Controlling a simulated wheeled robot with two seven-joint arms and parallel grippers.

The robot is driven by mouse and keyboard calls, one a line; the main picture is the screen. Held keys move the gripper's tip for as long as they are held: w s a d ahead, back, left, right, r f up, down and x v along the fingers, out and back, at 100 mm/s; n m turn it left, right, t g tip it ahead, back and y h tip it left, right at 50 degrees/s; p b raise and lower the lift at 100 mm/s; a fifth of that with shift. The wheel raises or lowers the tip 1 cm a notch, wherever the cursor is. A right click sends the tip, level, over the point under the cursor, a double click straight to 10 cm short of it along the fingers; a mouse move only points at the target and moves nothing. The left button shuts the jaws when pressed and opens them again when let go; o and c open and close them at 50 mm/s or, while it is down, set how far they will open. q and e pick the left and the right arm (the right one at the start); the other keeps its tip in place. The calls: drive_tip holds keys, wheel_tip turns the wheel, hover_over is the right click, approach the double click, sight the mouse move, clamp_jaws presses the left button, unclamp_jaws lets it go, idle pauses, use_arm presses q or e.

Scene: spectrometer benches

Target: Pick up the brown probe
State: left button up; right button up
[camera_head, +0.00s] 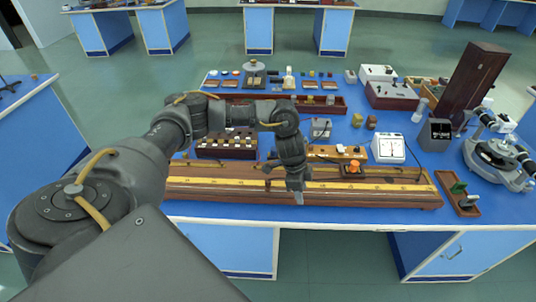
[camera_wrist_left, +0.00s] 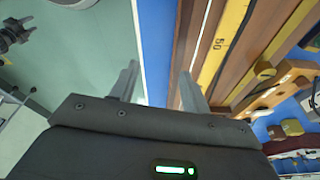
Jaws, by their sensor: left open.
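I cannot single out a brown probe for certain in either view. A long wooden bench with a yellow scale (camera_head: 400,187) lies along the front of the blue table, and its scale also shows in the left wrist view (camera_wrist_left: 222,45). My left gripper (camera_head: 297,194) points down over the bench's front side. In the left wrist view its two fingers (camera_wrist_left: 160,78) are apart with nothing between them, above the table's front edge. My right gripper is out of view.
A white meter (camera_head: 388,148), a grey box (camera_head: 320,128) and a wooden block rack (camera_head: 226,144) stand behind the bench. A tall dark wooden box (camera_head: 477,82) and a round spectrometer (camera_head: 500,160) stand at right. Open floor lies before the table's front edge.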

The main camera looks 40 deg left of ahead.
sight(268, 180)
use_arm(q)
drive_tip(key=a+r+y, duration=0.1)
drive_tip(key=a+r, duration=0.1)
drive_tip(key=a, duration=0.1)
drive_tip(key=s+a+r+n+y, duration=0.1)
drive_tip(key=a+r, duration=0.1)
drive_tip(key=a, duration=0.2)
drive_tip(key=s+a+r+n+g, duration=0.1)
drive_tip(key=a+r, duration=0.1)
drive_tip(key=a, duration=0.2)
drive_tip(key=shift+s+a+r+y, duration=0.1)
drive_tip(key=shift+r+y, duration=0.3)
wheel_tip(268, 180, down, 5)
drive_tip(key=shift+f+b, duration=0.1)
drive_tip(key=shift+b, duration=0.2)
drive_tip(key=shift+a+f+p, duration=0.25)
drive_tip(key=shift+f+p, duration=0.05)
drive_tip(key=shift+f, duration=1.15)
drive_tip(key=shift+a+f+p, duration=0.2)
drive_tip(key=shift+f+p, duration=0.05)
drive_tip(key=shift+f, duration=1.15)
clamp_jaws()
